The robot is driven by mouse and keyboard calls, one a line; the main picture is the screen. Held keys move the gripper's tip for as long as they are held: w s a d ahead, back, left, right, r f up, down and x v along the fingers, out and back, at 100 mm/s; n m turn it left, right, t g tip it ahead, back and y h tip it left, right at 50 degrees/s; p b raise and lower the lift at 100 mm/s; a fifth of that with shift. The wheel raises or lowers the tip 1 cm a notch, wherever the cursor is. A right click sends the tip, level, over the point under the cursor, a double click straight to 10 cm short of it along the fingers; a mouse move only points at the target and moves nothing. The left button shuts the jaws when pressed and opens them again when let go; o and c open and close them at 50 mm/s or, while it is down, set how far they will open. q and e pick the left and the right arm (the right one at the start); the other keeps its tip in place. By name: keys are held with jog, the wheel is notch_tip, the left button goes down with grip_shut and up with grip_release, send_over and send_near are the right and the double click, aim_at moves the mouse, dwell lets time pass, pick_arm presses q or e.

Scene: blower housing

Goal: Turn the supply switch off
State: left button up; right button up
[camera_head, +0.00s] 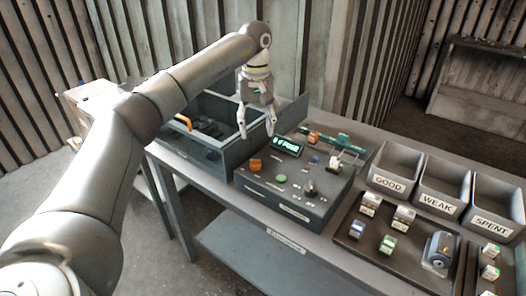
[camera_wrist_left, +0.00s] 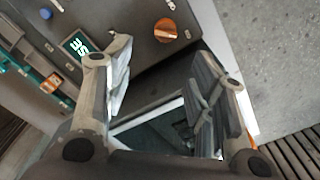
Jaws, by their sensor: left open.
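The control box (camera_head: 290,207) stands on the bench with a sloped dark top. My left gripper (camera_head: 257,132) is open and empty, fingers pointing down, above and behind the knob near the box's rear left edge. In the left wrist view its two fingers (camera_wrist_left: 162,72) are wide apart, and the knob lies beyond them, untouched.
An open grey bin (camera_head: 190,150) stands left. Bins labelled GOOD (camera_head: 387,183), WEAK (camera_head: 436,206) and SPENT (camera_head: 491,224) stand right, behind a parts tray (camera_head: 365,262).

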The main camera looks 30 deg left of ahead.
aim_at(254, 160)
pick_arm(q)
jog(key=f, duration=0.1)
jog(key=s+f, duration=0.1)
jog(key=f, duration=0.1)
jog(key=f+p, duration=0.1)
jog(key=shift+s+f, duration=0.2)
jog(key=shift+s, duration=0.15)
jog(key=f, duration=0.4)
jog(key=shift+w+f+p, duration=0.2)
jog(key=shift+w+p, duration=0.1)
jog(key=shift+w, duration=0.05)
jog(key=shift+f, duration=0.65)
jog(key=c, duration=1.1)
pick_arm(e)
jog(key=shift+s+r, duration=0.85)
jog(key=shift+s, duration=0.15)
